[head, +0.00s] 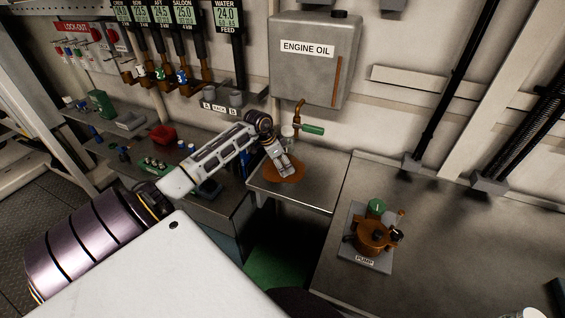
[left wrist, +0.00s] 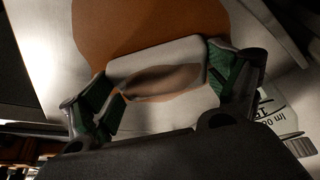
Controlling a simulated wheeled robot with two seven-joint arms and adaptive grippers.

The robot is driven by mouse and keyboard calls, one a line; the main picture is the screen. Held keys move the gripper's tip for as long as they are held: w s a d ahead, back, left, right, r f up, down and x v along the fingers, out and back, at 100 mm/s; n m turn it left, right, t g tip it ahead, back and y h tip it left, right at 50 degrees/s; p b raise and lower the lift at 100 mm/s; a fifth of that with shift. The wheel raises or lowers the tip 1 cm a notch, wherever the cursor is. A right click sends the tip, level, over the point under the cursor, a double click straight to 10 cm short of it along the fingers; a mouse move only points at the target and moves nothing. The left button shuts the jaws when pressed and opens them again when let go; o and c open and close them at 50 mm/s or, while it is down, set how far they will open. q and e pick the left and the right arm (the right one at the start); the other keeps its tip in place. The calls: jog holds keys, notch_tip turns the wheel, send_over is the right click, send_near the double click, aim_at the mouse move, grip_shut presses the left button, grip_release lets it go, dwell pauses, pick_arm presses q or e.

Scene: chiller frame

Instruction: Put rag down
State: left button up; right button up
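My left gripper (head: 283,163) is low over the small metal bench top (head: 318,190) below the engine oil tank (head: 312,60). In the left wrist view its two green-padded fingers (left wrist: 168,92) close on opposite sides of a pale, rounded pad, which I take to be the rag (left wrist: 150,62). The rag has a brown oval stain. An orange-brown patch (head: 296,174), like spilled oil, lies on the bench top below the gripper. It also shows beyond the rag in the left wrist view (left wrist: 140,25). I cannot tell whether the rag touches the bench. My right gripper is not in view.
A green-handled tap (head: 312,128) hangs just above the gripper. A labelled clear container (left wrist: 277,113) is close beside it in the left wrist view. A brown pump (head: 373,236) stands on the right bench (head: 450,260), mostly clear. Tools and a red bowl (head: 162,135) occupy the left bench.

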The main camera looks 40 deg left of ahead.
pick_arm(q)
jog(key=shift+o, duration=1)
jog(key=shift+r, duration=0.4)
jog(key=b+v, duration=0.1)
jog(key=v, duration=1)
jog(key=shift+s+r, duration=0.2)
jog(key=shift+r, duration=0.2)
jog(key=shift+s+f, duration=0.1)
